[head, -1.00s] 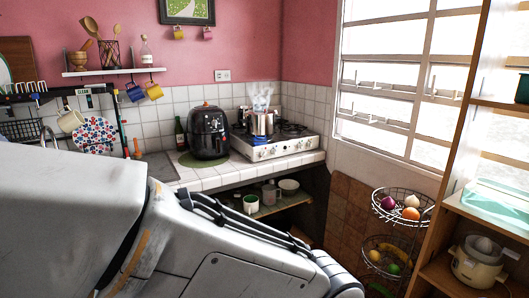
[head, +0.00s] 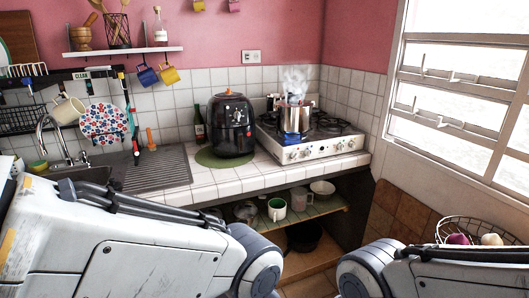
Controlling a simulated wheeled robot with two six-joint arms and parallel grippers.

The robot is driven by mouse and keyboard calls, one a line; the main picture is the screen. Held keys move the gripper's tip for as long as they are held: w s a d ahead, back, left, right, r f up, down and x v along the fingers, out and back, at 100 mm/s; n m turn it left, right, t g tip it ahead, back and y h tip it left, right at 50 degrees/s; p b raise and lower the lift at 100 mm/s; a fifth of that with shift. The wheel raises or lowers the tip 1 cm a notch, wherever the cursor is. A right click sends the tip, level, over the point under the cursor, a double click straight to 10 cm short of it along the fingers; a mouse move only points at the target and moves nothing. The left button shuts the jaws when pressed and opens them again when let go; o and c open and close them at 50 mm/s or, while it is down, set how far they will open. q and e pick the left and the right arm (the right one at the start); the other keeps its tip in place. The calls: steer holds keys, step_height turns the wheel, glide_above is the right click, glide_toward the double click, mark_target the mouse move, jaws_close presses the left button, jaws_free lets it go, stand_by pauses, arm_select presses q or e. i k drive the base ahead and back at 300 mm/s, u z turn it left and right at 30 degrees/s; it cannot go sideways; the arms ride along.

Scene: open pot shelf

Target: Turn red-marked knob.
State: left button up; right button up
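A white gas stove (head: 318,151) stands on the tiled counter near the corner, with a row of small knobs along its front panel. The knobs are too small for me to tell which one has a red mark. A steaming metal pot (head: 296,118) sits on the stove's left front burner, with blue flame showing beneath it. My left arm fills the lower left and my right arm enters at the lower right. Both are below and in front of the counter in the picture. Neither gripper shows, so their fingers are out of sight.
A black air fryer (head: 232,128) stands left of the stove on a green mat (head: 208,158). A sink (head: 82,174) is at the left. Beneath the counter is an open shelf (head: 300,214) with cups and bowls. A wire basket (head: 476,226) is at the right.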

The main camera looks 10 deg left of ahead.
mark_target(293, 154)
steer(key=u, duration=0.05)
steer(key=k, duration=0.5)
steer(key=u, duration=0.45)
steer(key=i, duration=1.55)
steer(key=z, duration=0.65)
